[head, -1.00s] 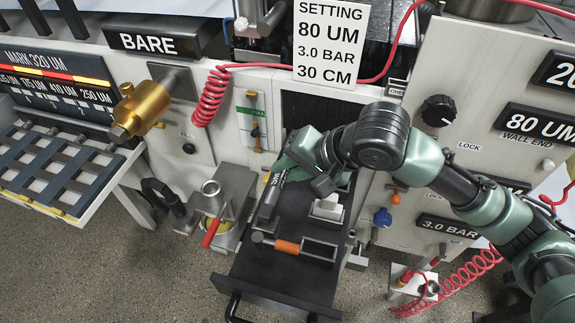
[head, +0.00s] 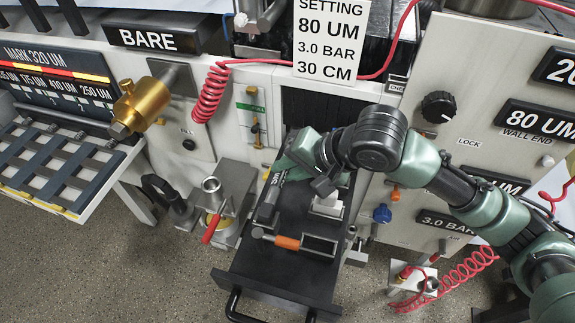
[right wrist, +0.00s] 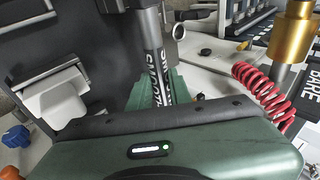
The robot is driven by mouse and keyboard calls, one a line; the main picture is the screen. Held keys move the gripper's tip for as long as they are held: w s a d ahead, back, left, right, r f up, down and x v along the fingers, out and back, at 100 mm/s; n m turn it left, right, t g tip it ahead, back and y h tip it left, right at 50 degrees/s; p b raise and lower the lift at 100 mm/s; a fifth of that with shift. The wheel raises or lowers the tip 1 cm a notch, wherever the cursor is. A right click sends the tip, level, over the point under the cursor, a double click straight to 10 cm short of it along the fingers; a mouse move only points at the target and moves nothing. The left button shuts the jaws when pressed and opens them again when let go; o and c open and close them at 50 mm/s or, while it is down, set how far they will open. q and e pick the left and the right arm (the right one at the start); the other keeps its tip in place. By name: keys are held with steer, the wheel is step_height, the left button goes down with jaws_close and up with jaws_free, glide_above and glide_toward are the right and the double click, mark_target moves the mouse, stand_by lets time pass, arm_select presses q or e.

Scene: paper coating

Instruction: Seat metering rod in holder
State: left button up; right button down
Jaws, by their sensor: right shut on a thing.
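My right gripper (head: 281,177) reaches over a black pulled-out drawer and is shut on a dark cylinder with white lettering (head: 268,205). In the right wrist view the cylinder (right wrist: 149,35) runs between the green fingers (right wrist: 157,92); its lower end is hidden there. I cannot tell whether the cylinder is the metering rod or whether it touches the drawer. A slotted rack (head: 62,165) with dark and metal bars stands at the left. A gold collar (head: 145,105) sits on a metal shaft beside it. I cannot tell which part is the holder. My left gripper is not in view.
The black drawer (head: 262,277) also holds an orange-handled tool (head: 287,242) and a white block (head: 328,206). A metal cup (head: 211,186) and red lever (head: 212,226) stand left of it. A coiled red hose (head: 208,95) hangs above. The floor (head: 130,280) in front is clear.

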steer(key=shift+f, duration=0.9)
steer(key=shift+r, duration=0.1)
steer(key=shift+r+p, duration=1.1)
steer(key=shift+p, duration=0.25)
steer(key=shift+p, duration=0.6)
stand_by(0.5)
steer(key=shift+p, duration=0.6)
stand_by(0.4)
